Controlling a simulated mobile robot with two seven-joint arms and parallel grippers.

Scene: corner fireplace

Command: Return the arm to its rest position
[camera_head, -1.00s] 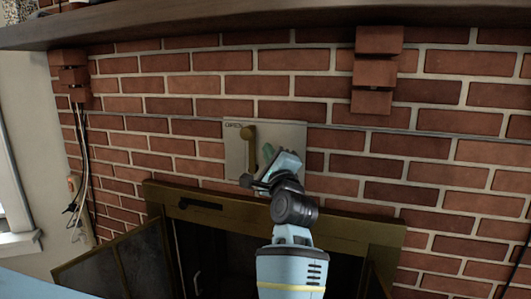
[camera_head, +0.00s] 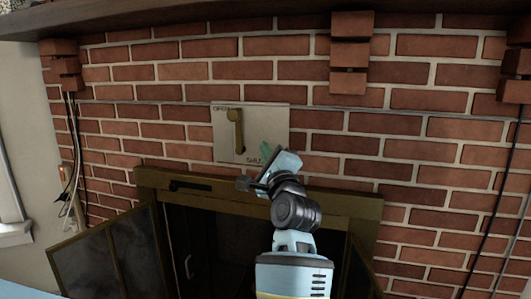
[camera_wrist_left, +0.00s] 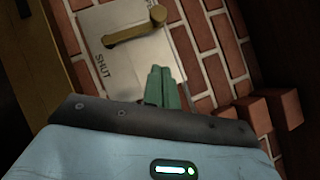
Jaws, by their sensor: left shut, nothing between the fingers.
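My left gripper (camera_head: 268,153) is in front of the brick wall, by the lower right corner of a pale metal plate (camera_head: 268,120). Its green fingers are shut with nothing between them; they also show in the left wrist view (camera_wrist_left: 162,88). The plate reads OPEN at the top and SHUT at the bottom. A brass handle (camera_head: 237,131) stands roughly upright on the plate, to the left of the fingers and apart from them. The plate (camera_wrist_left: 110,62) and handle (camera_wrist_left: 135,26) also show in the wrist view. My right gripper is not in view.
Below the plate is a fireplace with a brass frame (camera_head: 335,202) and a glass door swung outward (camera_head: 105,262). A brick corbel (camera_head: 350,52) and a mantel shelf (camera_head: 200,14) jut out above. Cables (camera_head: 75,150) hang at the left.

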